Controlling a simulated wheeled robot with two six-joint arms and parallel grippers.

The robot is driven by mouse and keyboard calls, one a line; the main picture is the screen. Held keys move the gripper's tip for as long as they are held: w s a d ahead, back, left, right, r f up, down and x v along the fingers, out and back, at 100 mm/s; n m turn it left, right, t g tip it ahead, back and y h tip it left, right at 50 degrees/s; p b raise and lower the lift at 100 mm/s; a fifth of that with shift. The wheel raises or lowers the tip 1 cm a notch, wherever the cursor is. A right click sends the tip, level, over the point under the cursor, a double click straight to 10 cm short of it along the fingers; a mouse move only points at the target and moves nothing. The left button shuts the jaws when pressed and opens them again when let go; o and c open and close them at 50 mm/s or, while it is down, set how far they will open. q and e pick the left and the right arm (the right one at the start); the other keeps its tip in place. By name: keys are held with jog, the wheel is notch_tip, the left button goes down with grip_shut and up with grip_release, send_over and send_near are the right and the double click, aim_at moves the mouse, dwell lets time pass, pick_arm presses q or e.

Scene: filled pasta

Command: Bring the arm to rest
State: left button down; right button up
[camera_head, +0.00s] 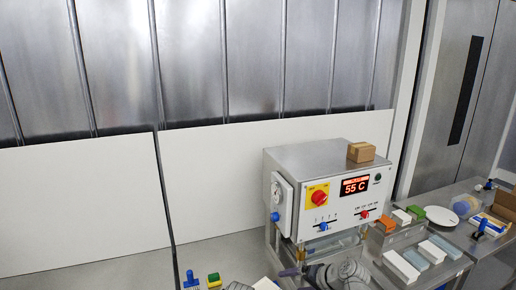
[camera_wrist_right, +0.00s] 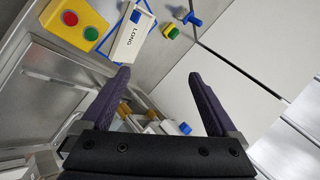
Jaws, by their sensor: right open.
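My right gripper (camera_wrist_right: 158,76) is open in the right wrist view, its two dark purple fingers spread wide with nothing held between them. In the head view, a dark finger of a gripper that I take to be my right one (camera_head: 291,272) shows at the bottom edge, beside grey arm links, in front of the steel machine (camera_head: 300,160). Most of that arm is cut off by the frame. My left gripper does not show in either view.
The machine has a red display (camera_head: 355,186) reading 55 C and a cardboard box (camera_head: 361,152) on top. Boxes and a white plate (camera_head: 441,216) crowd the right. The wrist view shows a yellow button box (camera_wrist_right: 72,22) and a white box (camera_wrist_right: 127,38) marked LONG.

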jog(key=s+d+f+n+g+h+b, duration=0.1)
jog(key=s+d+f+n+g+h, duration=0.1)
jog(key=s+f+g+h, duration=0.3)
jog(key=s+d+f+n+g+h+b, duration=0.1)
jog(key=s+d+f+n+h, duration=0.2)
jog(key=s, duration=0.4)
jog(key=s+a+f+n+b, duration=0.3)
jog(key=s+a+f+b, duration=0.2)
jog(key=a+f+b, duration=0.4)
jog(key=shift+s+a+f+g, duration=0.25)
jog(key=shift+a+f, duration=0.2)
jog(key=shift+a, duration=0.45)
dwell(0.4)
